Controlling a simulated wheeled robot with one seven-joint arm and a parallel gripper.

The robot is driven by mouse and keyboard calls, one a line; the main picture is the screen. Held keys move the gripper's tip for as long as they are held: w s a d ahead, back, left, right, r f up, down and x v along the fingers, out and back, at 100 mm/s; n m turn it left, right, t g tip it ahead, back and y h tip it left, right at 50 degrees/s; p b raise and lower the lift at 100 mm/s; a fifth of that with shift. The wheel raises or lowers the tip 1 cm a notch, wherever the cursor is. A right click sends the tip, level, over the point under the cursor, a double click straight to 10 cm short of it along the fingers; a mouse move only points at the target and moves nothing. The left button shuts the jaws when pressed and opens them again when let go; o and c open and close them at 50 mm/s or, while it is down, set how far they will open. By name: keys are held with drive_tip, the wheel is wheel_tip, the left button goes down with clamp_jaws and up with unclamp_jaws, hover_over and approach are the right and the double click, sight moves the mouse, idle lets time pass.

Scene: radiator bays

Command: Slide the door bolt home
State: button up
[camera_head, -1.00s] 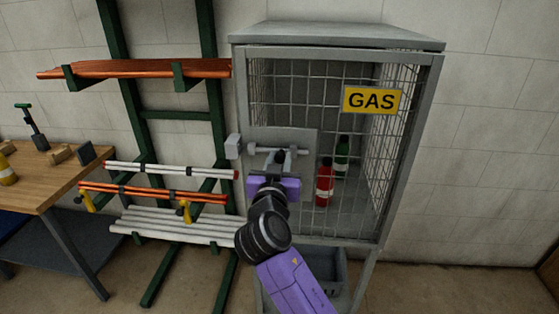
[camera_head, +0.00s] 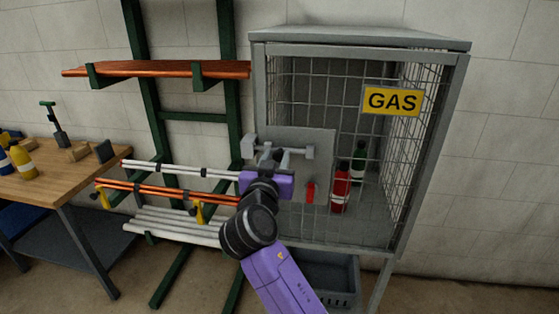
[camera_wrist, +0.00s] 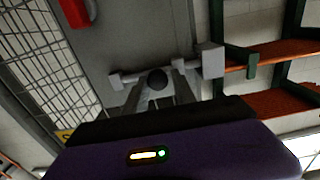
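The grey bolt (camera_head: 290,151) lies horizontally across the grey door plate (camera_head: 322,170) of the gas cage. Its left end is at the square grey keeper block (camera_head: 248,147); I cannot tell how deep it sits there. In the wrist view the bolt bar also shows (camera_wrist: 122,80), with the keeper block (camera_wrist: 211,60) at its right end. My gripper (camera_wrist: 158,80) has one finger on each side of the dark round bolt knob (camera_wrist: 157,77), with small gaps showing. In the head view my purple gripper (camera_head: 266,184) hides much of the bolt's lower side.
A red tab (camera_head: 310,192) is on the door plate. A green rack (camera_head: 190,115) with pipes stands close on the left, beyond it a wooden bench (camera_head: 60,185).

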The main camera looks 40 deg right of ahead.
drive_tip(key=o, duration=0.3)
drive_tip(key=shift+w+a, duration=0.1)
drive_tip(key=b+v, duration=0.2)
drive_tip(key=v, duration=0.5)
drive_tip(key=shift+s+a, duration=0.25)
drive_tip(key=shift+a, duration=0.05)
